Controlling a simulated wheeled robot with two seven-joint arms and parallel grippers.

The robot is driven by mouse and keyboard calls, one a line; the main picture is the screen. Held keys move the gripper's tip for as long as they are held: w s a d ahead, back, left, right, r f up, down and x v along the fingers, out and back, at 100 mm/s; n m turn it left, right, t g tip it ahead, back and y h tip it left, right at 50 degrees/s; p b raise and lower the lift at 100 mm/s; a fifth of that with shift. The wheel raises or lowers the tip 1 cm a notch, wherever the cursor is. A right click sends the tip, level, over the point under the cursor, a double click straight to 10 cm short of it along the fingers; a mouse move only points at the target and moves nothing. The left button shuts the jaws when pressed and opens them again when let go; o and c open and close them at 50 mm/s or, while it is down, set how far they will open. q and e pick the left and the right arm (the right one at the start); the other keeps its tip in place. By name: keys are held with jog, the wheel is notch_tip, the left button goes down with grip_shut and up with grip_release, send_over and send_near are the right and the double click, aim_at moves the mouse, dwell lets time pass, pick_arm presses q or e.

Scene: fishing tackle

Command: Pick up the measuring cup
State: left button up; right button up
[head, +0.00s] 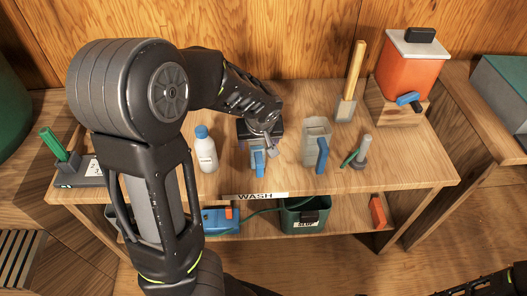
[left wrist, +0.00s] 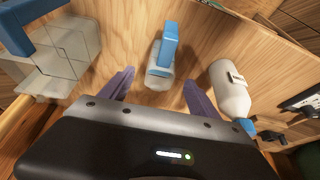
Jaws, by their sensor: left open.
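A small clear cup with a blue handle (head: 258,160) stands on the wooden bench. It also shows in the left wrist view (left wrist: 163,50), between and just beyond the fingertips, handle up. My left gripper (left wrist: 158,80) is open and empty, its two purple fingers spread on either side of the cup's near end. In the head view the left gripper (head: 264,138) is over the cup and hides part of it. A larger clear jug with a blue handle (head: 315,140) stands to the right; it shows at the upper left of the left wrist view (left wrist: 62,60).
A white bottle with a blue cap (head: 205,152) stands left of the small cup. A grey scoop (head: 345,108), a grey peg-like tool (head: 361,150) and an orange container (head: 408,75) stand to the right. A shelf with a green bin (head: 303,222) lies below the bench's front edge.

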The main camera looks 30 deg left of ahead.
aim_at(257, 151)
pick_arm(q)
jog(key=shift+s, duration=0.25)
jog(key=shift+b+x, duration=0.35)
jog(key=shift+x, duration=0.95)
jog(key=shift+w, duration=0.1)
jog(key=shift+x, duration=2.6)
jog(key=shift+w, duration=0.1)
jog(key=shift+c, duration=0.4)
grip_shut()
